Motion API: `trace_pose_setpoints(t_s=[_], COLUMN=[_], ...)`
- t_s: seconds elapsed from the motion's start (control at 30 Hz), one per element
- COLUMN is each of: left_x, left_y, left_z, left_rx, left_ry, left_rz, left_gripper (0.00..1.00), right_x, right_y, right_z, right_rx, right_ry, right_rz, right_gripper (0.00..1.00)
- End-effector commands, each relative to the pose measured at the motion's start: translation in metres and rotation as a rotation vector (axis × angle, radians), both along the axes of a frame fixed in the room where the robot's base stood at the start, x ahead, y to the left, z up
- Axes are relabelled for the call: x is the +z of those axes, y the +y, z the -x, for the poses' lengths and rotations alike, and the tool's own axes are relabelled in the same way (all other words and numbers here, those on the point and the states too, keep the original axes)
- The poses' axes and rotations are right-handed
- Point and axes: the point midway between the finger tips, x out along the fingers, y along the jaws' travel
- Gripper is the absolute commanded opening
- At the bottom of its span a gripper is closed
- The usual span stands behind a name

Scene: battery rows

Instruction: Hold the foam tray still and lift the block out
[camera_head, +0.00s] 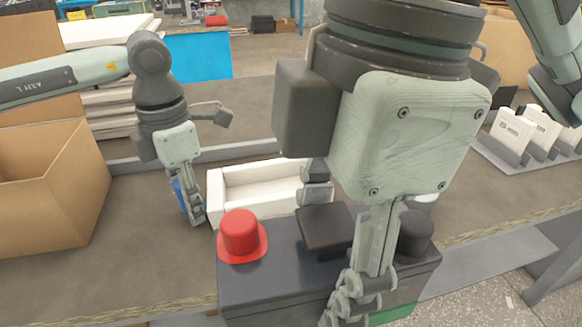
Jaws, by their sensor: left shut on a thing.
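The foam tray (243,204) is a white open box on the bench, and the part of its inside that shows is empty. My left gripper (193,207) is shut at the tray's left end; its grasp is partly hidden. The block (268,285) is a large dark battery with a red cap (240,235) and a dark cap (414,232). It shows close to me, in front of the tray and over the bench's front edge. My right gripper (338,240) hangs over it with fingers on both sides of the dark middle lug (325,227), seemingly closed on it.
An open cardboard box (50,205) stands at the left. A blue sliver (180,195) shows beside my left fingers. White upright pieces in a grey rack (490,152) stand at the right. Bare bench (130,270) lies at the front left.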

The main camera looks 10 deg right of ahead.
Motion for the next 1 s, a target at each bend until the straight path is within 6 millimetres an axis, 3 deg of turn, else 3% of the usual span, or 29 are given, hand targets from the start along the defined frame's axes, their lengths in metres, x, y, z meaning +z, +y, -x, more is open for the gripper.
trace_pose_setpoints(t_s=[0.37, 0.4, 0.57, 1.0], left_x=[0.0007, 0.0007, 0.0007, 0.0079], left_y=[-0.0001, -0.0001, -0.0001, -0.0003], left_z=[-0.0001, -0.0001, -0.0001, -0.0007], left_rx=[0.000, 0.000, 0.000, 0.000], left_ry=[-0.001, -0.001, 0.000, -0.002], left_rz=[0.001, 0.001, 0.000, 0.001], left_gripper=[0.00, 0.32, 0.52, 0.52], right_x=[0.0035, 0.0035, 0.0035, 0.0034], right_y=[0.0004, 0.0004, 0.0004, 0.0003], right_z=[0.0026, 0.0026, 0.0025, 0.0024], right_rx=[-0.002, -0.002, -0.002, -0.002], right_ry=[0.018, 0.018, 0.018, 0.018], right_rz=[-0.002, -0.002, -0.002, -0.002], right_gripper=[0.00, 0.00, 0.00, 0.00])
